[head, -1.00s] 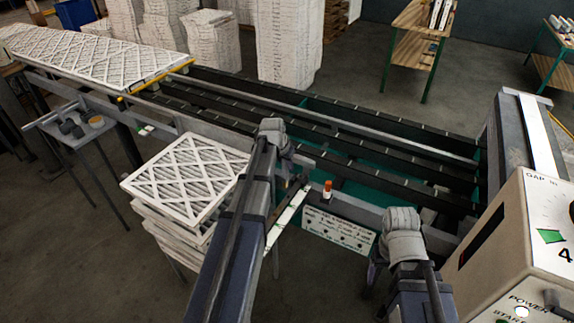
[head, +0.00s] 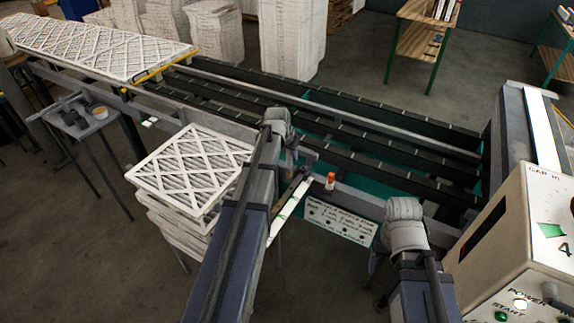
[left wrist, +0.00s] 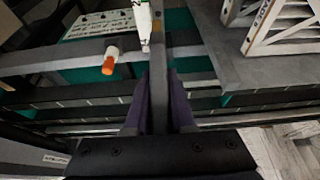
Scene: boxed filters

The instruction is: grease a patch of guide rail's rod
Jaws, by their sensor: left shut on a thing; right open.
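The guide rail's rod (head: 310,103) is a long, thin, pale bar along the far side of the conveyor bed. It also shows in the left wrist view (left wrist: 90,128). My left gripper (head: 291,160) is over the near edge of the conveyor, apart from the rod. In the left wrist view the left gripper (left wrist: 160,82) is shut on a narrow grey-brown stick (left wrist: 158,65); I cannot tell what its far end is. My right gripper (head: 376,264) is low at the front, mostly hidden behind its wrist. A tan-topped cup (head: 100,112) stands on the small side stand.
A filter stack (head: 190,172) stands left of my left arm. A control box (head: 515,245) is at the right. Filters (head: 100,48) cover the conveyor's far left.

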